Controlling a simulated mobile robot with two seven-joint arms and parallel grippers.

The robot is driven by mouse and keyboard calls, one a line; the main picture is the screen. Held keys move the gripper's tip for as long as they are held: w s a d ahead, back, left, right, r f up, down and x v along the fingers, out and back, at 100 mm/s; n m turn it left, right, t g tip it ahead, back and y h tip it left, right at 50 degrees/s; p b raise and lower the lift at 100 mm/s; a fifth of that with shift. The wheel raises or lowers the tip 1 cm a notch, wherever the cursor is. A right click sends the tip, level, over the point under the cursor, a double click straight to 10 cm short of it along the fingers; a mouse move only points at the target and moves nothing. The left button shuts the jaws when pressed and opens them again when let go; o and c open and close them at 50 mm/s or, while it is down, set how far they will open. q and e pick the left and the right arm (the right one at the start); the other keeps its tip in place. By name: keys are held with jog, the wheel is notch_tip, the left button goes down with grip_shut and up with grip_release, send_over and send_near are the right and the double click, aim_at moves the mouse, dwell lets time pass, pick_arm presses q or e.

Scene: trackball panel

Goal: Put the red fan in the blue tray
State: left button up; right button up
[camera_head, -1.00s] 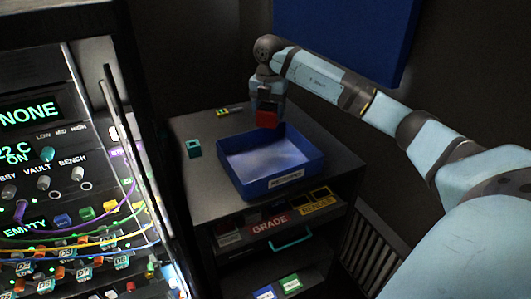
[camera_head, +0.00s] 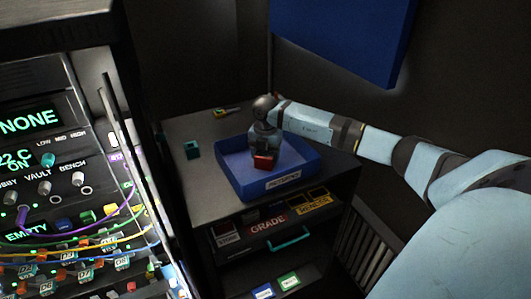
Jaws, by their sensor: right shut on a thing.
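The gripper and the fan are over the inside of the blue tray (camera_head: 292,176), and the fan looks low, within the tray's outline. I cannot tell whether the fan touches the tray floor. The tray sits on top of a dark cabinet and has a label on its front wall. My left gripper is not in view.
A small multicoloured item (camera_head: 225,112) lies behind. A panel with cables (camera_head: 75,210) fills the left. A blue board (camera_head: 345,35) hangs on the wall.

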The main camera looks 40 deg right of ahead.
jog(key=shift+f, duration=0.1)
jog(key=o, duration=1)
jog(key=shift+c, duration=0.2)
jog(key=shift+r, duration=0.35)
notch_tip(320, 180, up, 12)
jog(key=b, duration=0.2)
jog(key=shift+f, duration=0.15)
